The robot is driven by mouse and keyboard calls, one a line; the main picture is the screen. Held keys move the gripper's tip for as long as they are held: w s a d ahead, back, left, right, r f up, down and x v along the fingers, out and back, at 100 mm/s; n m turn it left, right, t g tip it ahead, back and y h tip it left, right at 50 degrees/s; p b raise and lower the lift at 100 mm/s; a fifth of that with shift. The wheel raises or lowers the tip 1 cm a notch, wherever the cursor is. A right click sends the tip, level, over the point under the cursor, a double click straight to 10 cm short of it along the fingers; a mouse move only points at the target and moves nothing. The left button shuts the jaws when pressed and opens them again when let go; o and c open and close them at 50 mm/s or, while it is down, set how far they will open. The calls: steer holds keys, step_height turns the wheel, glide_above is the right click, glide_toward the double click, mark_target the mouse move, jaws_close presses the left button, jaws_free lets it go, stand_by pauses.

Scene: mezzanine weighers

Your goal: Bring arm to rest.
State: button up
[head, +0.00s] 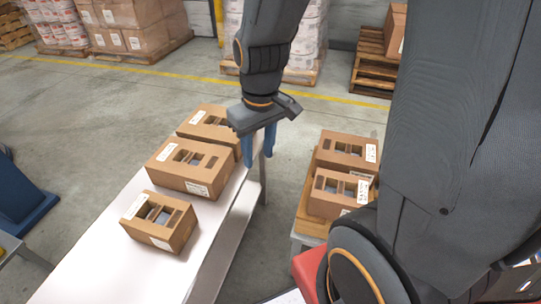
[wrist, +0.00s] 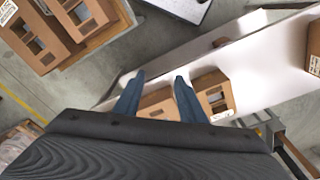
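My gripper (head: 260,146) hangs from my arm above the right edge of the white table, beside the farthest boxes, with its blue fingers pointing down. In the wrist view my gripper (wrist: 158,92) shows two blue fingers apart with nothing held between them. The fingers appear clear of the boxes and the table edge.
The white table (head: 105,262) holds three brown cartons, the nearest one (head: 160,222) apart from the others. Two more cartons (head: 347,150) stand on a wooden base at right. Bare floor lies between. Loaded pallets (head: 118,48) stand at the back; a blue object (head: 20,195) is at left.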

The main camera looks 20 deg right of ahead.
steer(key=shift+s+d+r+m, duration=0.1)
steer(key=shift+s+d+m, duration=0.4)
steer(key=shift+s+m, duration=0.25)
steer(key=shift+s+d+r+m, duration=0.1)
steer(key=shift+s+d+m, duration=0.4)
steer(key=shift+s+m, duration=0.2)
